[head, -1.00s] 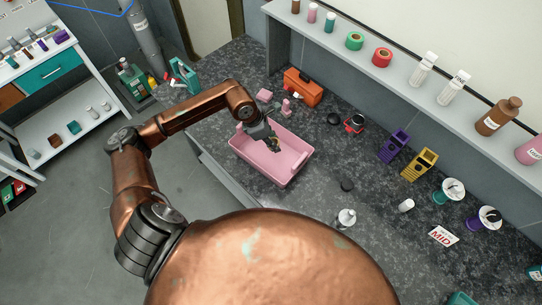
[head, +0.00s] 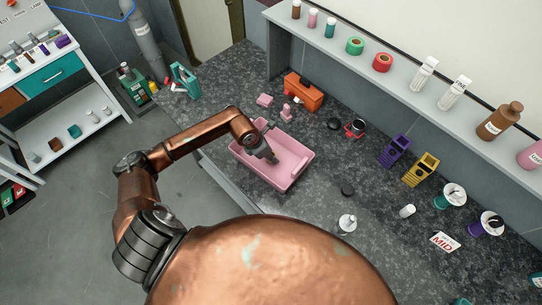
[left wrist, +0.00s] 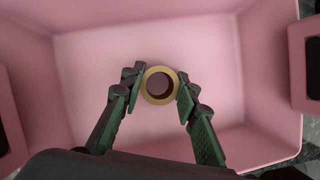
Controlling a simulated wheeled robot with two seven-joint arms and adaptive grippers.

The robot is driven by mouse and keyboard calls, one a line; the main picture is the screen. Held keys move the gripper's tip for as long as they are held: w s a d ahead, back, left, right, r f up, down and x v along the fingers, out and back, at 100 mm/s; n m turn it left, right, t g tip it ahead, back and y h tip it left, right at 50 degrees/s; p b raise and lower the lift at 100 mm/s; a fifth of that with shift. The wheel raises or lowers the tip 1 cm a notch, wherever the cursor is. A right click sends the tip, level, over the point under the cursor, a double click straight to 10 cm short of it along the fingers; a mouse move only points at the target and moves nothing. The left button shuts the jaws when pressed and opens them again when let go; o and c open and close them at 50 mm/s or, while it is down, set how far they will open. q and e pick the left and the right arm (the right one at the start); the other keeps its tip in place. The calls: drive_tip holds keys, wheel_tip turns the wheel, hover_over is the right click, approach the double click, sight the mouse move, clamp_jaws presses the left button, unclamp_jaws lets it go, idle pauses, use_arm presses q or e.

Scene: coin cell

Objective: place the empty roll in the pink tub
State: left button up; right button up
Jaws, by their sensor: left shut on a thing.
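The pink tub (head: 296,178) stands on the dark speckled counter; its inner floor and walls fill most of the left wrist view (left wrist: 80,75). My left gripper (head: 273,159) reaches down into the tub's opening. In the left wrist view its two green-black fingers (left wrist: 159,88) are closed on the empty roll (left wrist: 148,96), a small tan ring with a dark brown centre. The roll is seen end-on against the tub's pink inside; whether it touches the floor, I cannot tell. In the head view the roll is mostly hidden by the gripper. My right gripper is not in view.
An orange toolbox (head: 303,91) and small pink items (head: 286,113) stand behind the tub. Purple (head: 394,150) and yellow (head: 420,169) holders and spools (head: 451,195) are to the right. A shelf with bottles and tape rolls (head: 383,62) runs along the back.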

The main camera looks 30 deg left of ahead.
use_arm(q)
drive_tip(key=shift+f, duration=0.45)
drive_tip(key=shift+f, duration=0.15)
drive_tip(key=o, duration=0.8)
drive_tip(key=v, duration=1.2)
